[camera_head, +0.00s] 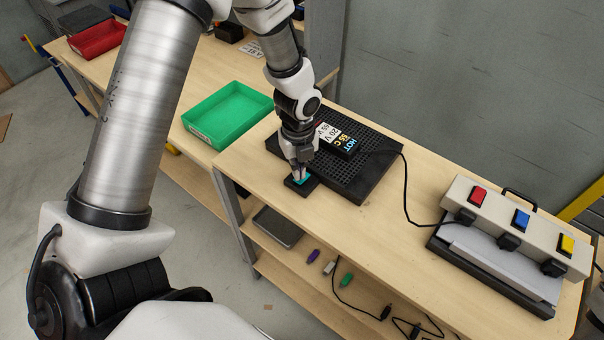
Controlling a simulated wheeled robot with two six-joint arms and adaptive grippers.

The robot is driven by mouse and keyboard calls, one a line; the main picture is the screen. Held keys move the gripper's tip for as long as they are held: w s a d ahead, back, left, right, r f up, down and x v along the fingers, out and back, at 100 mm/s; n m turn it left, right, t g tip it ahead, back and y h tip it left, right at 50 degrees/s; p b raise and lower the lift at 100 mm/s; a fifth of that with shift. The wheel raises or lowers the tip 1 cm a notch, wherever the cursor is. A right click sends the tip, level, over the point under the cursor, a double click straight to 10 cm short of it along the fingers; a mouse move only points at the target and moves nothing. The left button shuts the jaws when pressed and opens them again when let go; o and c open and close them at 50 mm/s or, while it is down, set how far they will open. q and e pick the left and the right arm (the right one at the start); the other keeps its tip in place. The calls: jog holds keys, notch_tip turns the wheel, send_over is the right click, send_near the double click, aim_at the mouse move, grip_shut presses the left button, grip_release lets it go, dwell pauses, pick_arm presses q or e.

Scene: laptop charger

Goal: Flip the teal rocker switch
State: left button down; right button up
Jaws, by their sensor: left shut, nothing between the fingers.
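The teal rocker switch (302,180) sits in a small black base on the wooden bench, at the front left corner of a black perforated mat. My left gripper (299,175) is shut and empty, pointing down right at the switch. Its fingertips cover part of the teal rocker, and I cannot tell whether they touch it or which way it is tilted. My right gripper is not in view.
A black charger (339,142) with a label rests on the perforated mat (365,178). Its cable runs to a grey box (503,222) with red, blue and yellow switches. A green tray (228,116) stands left. Small coloured items lie on the lower shelf.

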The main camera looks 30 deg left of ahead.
pick_arm(q)
jog(key=shift+f+b, duration=0.35)
jog(key=shift+f, duration=0.45)
dwell(0.4)
notch_tip(320, 180, up, 2)
jog(key=p, duration=0.3)
jog(key=shift+r, duration=0.2)
notch_tip(320, 180, up, 5)
jog(key=p, duration=0.5)
jog(key=shift+f, duration=0.15)
jog(key=shift+f, duration=0.1)
